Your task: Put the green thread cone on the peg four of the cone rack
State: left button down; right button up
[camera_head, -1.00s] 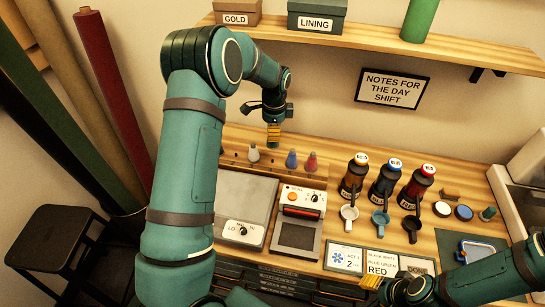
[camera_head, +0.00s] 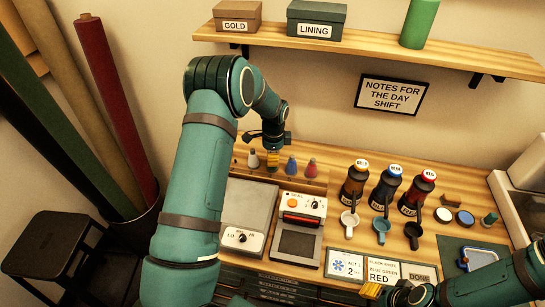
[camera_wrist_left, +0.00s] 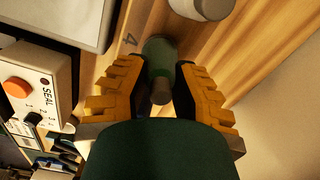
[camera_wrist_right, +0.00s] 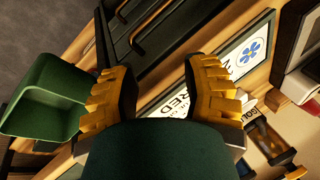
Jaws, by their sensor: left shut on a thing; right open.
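The green thread cone (camera_wrist_left: 160,52) is between the yellow fingers of my left gripper (camera_wrist_left: 160,88), which is shut on it. In the left wrist view its wide end is beside the printed 4 on the cone rack (camera_wrist_left: 108,65); I cannot tell whether the peg is inside it. In the head view my left gripper (camera_head: 272,160) points down at the rack, between a white cone (camera_head: 253,159) and a blue cone (camera_head: 291,166); the green cone is not clearly visible there. My right gripper (camera_wrist_right: 160,95) is open and empty, near the table's front edge.
A red cone (camera_head: 311,168) stands right of the blue one. A sealing device (camera_head: 301,205) and a grey plate with a dial (camera_head: 247,205) are in front of the rack. Several dark bottles (camera_head: 387,190) stand to the right. A shelf (camera_head: 350,48) overhangs the back.

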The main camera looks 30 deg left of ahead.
pick_arm(q)
jog(key=c, duration=0.9)
grip_release()
jog(key=shift+f, duration=0.1)
jog(key=shift+o, duration=0.2)
notch_tip(320, 180, up, 12)
jog(key=shift+d+r+p, duration=0.15)
jog(key=shift+r+p, duration=0.05)
jog(key=shift+p, duration=0.35)
